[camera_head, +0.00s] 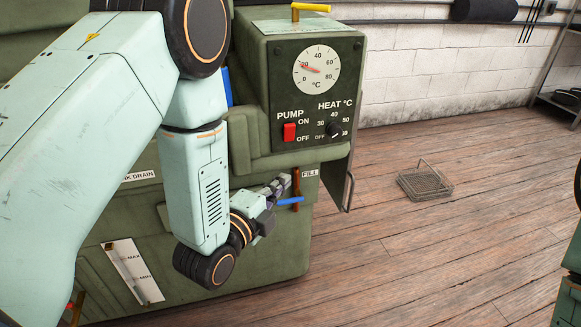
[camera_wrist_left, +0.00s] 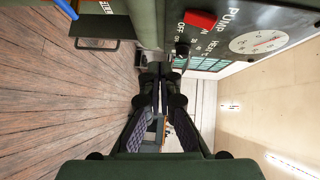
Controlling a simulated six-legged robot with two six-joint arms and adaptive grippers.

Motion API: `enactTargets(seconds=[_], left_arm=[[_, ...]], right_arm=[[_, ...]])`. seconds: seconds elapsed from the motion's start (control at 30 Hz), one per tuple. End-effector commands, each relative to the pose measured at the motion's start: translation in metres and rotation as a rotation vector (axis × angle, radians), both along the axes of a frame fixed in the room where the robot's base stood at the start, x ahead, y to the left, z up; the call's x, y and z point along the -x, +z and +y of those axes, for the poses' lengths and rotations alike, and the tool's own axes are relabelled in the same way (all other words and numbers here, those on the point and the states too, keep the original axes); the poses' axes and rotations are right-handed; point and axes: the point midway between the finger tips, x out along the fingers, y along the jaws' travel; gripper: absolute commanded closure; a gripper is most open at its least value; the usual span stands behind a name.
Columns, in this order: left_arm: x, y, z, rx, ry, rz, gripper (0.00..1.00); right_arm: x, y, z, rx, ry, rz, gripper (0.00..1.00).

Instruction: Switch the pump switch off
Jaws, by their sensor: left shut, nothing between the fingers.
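The red pump switch (camera_head: 290,131) is on the dark panel of the green machine, left of its ON and OFF labels. I cannot tell which way its rocker is tilted. It also shows at the top of the left wrist view (camera_wrist_left: 201,20). My left gripper (camera_head: 279,186) is shut and empty, below the panel near the FILL label. It is apart from the switch. In the left wrist view its fingers (camera_wrist_left: 160,88) come together at the middle. My right gripper is out of view.
A blue-handled valve (camera_head: 290,201) sits close by the left gripper. The heat knob (camera_head: 334,130) and a round temperature dial (camera_head: 316,70) share the panel. A yellow-handled valve (camera_head: 311,8) tops the housing. A wire basket (camera_head: 425,183) lies on the open wooden floor.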

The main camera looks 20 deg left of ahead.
Motion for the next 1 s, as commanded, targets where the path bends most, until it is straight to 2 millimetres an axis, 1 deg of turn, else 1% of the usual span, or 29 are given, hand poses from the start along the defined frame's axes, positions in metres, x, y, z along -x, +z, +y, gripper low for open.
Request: enactTargets(seconds=[0.03, 0.1, 0.2, 0.3, 0.87, 0.97, 1.0], left_arm=[[0.009, -0.002, 0.002, 0.002, 0.002, 0.006, 1.00], [0.019, -0.003, 0.005, 0.001, 0.003, 0.004, 1.00], [0.029, -0.005, 0.006, 0.001, 0.001, 0.002, 1.00], [0.036, -0.006, 0.007, 0.001, 0.002, 0.001, 1.00], [0.039, -0.006, 0.007, 0.008, 0.001, 0.002, 1.00], [0.040, -0.011, 0.007, 0.075, 0.006, 0.034, 1.00], [0.040, -0.016, 0.007, 0.123, 0.012, 0.072, 1.00]], right_arm=[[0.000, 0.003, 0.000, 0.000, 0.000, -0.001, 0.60], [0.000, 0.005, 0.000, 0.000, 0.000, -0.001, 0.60], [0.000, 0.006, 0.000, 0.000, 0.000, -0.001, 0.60], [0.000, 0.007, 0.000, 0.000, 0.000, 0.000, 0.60], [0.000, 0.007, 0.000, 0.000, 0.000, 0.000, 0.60], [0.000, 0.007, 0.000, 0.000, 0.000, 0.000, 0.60], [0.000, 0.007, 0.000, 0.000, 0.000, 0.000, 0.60]])
